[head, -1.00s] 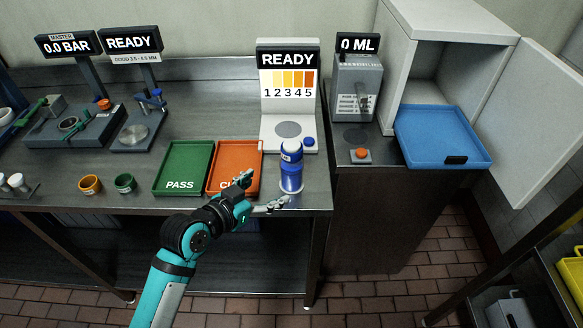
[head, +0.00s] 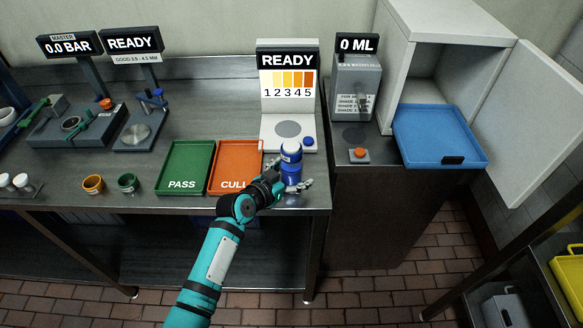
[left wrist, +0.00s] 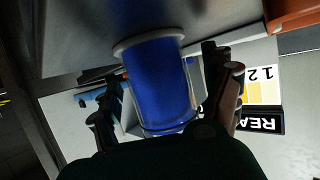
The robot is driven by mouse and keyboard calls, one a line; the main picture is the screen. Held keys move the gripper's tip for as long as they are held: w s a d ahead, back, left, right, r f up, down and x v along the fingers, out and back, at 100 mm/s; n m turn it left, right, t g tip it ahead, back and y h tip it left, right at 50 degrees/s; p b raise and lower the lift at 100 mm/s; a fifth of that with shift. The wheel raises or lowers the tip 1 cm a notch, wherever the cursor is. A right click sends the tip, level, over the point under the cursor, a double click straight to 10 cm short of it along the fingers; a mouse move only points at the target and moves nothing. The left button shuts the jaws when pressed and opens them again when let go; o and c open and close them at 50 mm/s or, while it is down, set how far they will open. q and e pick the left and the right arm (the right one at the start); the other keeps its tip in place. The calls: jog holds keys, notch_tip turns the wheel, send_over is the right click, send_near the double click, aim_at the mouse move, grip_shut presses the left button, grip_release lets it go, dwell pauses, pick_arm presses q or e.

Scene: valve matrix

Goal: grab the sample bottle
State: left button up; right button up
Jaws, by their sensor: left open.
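The sample bottle (head: 291,165) is blue with a white band near its top. It stands upright at the front right of the steel bench, in front of the READY colour-scale station (head: 288,128). My left gripper (head: 292,180) is at the bottle, its fingers spread around the lower part. In the left wrist view the blue bottle (left wrist: 158,85) fills the middle, between the two dark fingers of my open gripper (left wrist: 165,100). A gap shows on the left side; contact on the right side is unclear. My right gripper is not in view.
An orange CULL tray (head: 236,160) lies just left of the bottle, with a green PASS tray (head: 186,165) beyond it. Right of the bench are an orange button (head: 359,154), a dispenser (head: 357,90) and a blue tray (head: 440,135) at an open cabinet.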

pick_arm(q)
jog(key=shift+w+d, duration=0.1)
jog(key=shift+w, duration=0.05)
jog(key=c, duration=1.3)
jog(key=shift+c, duration=0.7)
jog(key=shift+r, duration=0.15)
